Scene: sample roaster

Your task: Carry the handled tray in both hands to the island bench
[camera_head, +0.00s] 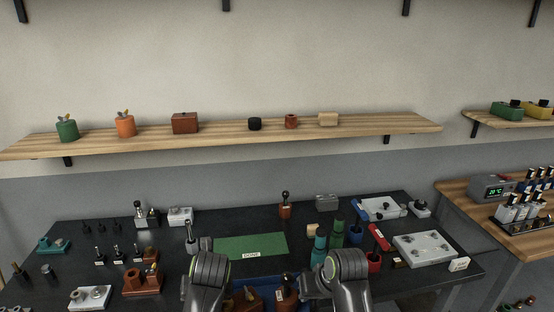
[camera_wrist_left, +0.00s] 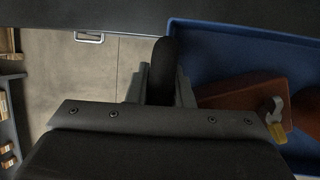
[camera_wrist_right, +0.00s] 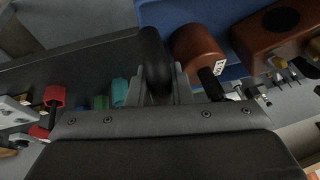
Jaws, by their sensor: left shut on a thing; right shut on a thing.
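The handled tray is a blue tray (camera_wrist_left: 205,42) with dark handles. It shows in part in the head view (camera_head: 240,283), low between my two arms, and in the right wrist view (camera_wrist_right: 165,14). It holds reddish-brown blocks (camera_wrist_left: 240,92). My left gripper (camera_wrist_left: 161,88) is shut around one dark rounded handle (camera_wrist_left: 163,62). My right gripper (camera_wrist_right: 156,82) is shut around the other dark handle (camera_wrist_right: 152,48). In the head view my wrists hide both handles and much of the tray.
A dark bench (camera_head: 75,240) lies ahead, crowded with tampers, bottles and blocks. A green mat (camera_head: 250,246) labelled DONE lies on it, mostly bare. A grey plate (camera_head: 425,247) is at its right. A wall shelf (camera_head: 220,134) runs above, and a wooden counter (camera_head: 460,196) stands right.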

